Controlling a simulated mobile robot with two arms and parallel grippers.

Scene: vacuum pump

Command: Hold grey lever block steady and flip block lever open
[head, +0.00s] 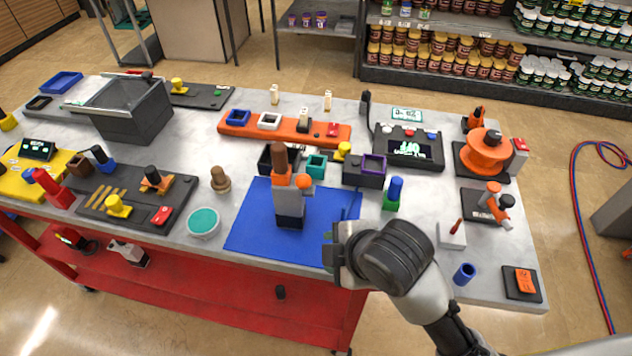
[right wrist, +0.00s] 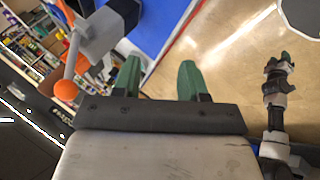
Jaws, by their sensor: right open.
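The grey lever block (head: 289,202) stands upright on the blue mat (head: 250,225), with a dark lower part, a brown top piece (head: 280,160) and an orange knob (head: 303,181). In the right wrist view, the grey block (right wrist: 98,35) is at upper left, its thin lever ending in the orange ball (right wrist: 66,91). My right gripper (right wrist: 158,78) is open and empty, its green fingers apart from the block. In the head view, my right gripper (head: 332,252) is low, right of the block, near the mat's front-right corner. My left gripper (right wrist: 282,62) shows small at right; its jaw state is unclear.
Black, teal and purple-topped bins (head: 364,172) stand just behind the mat. A teal-topped round tin (head: 203,222) and a brown knob (head: 219,180) are left of it. A blue-green peg (head: 394,193) stands to the right. The mat's front and left parts are clear.

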